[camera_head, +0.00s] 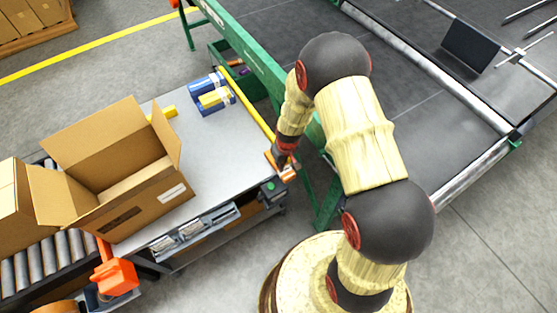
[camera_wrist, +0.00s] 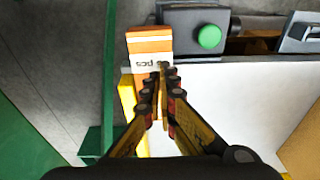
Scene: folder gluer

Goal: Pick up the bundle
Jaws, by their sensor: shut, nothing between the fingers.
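An orange bundle with a white label band reading "pcs" (camera_wrist: 150,42) lies at the table's corner in the wrist view. In the head view, the orange bundle (camera_head: 289,173) shows as a small patch by my gripper (camera_head: 280,160). In the wrist view, my gripper (camera_wrist: 163,72) is shut and empty, its fingertips overlapping the near end of the bundle's label. I cannot tell whether they touch it. A blue bundle (camera_head: 203,82) and a yellow bundle (camera_head: 214,98) lie at the table's back edge in the head view.
The grey table (camera_head: 215,150) is clear in its middle. An open carton (camera_head: 130,195) stands at its left. A yellow rail (camera_head: 247,105) runs along its right edge, with a green machine frame (camera_head: 245,45) beyond. A green button (camera_wrist: 209,37) sits beside the bundle.

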